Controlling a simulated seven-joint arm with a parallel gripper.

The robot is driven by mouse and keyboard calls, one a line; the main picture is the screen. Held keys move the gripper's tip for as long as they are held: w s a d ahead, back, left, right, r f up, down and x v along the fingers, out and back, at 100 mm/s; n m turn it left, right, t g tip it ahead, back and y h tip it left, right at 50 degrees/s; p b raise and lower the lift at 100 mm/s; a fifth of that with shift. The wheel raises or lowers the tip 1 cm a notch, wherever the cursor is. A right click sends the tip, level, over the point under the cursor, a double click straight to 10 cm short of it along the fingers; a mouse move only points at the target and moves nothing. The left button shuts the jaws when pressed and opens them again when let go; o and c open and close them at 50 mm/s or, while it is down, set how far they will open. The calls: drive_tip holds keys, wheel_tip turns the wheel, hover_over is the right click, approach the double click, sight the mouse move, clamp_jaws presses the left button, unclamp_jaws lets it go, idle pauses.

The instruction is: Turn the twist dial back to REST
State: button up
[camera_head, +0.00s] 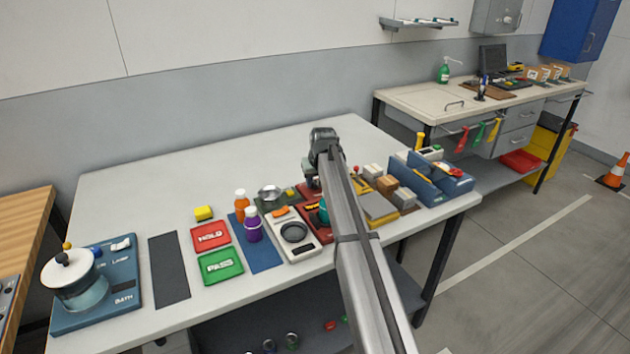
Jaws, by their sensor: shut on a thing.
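My gripper (312,182) points down at the back of a red panel (304,191) near the middle of the table. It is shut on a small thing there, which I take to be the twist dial. The arm and gripper body cover the dial, so its shape, its pointer and the REST mark cannot be seen. A second dark red panel with a teal part (323,211) shows just in front, partly behind my arm.
To the left are a scale (293,235), an orange bottle (241,206), a purple bottle (252,224), red HOLD (210,236) and green PASS (220,265) trays, and a bath unit (78,280). Blocks (386,184) and a blue bin (440,180) stand right. The back left tabletop is clear.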

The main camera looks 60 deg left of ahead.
drive_tip(key=shift+n, duration=0.4)
drive_tip(key=o, duration=1)
drive_tip(key=w+v, duration=0.1)
drive_tip(key=v, duration=1.2)
drive_tip(key=shift+s+r, duration=0.35)
drive_tip(key=shift+r, duration=0.05)
drive_tip(key=shift+o, duration=0.2)
drive_tip(key=shift+s, duration=0.1)
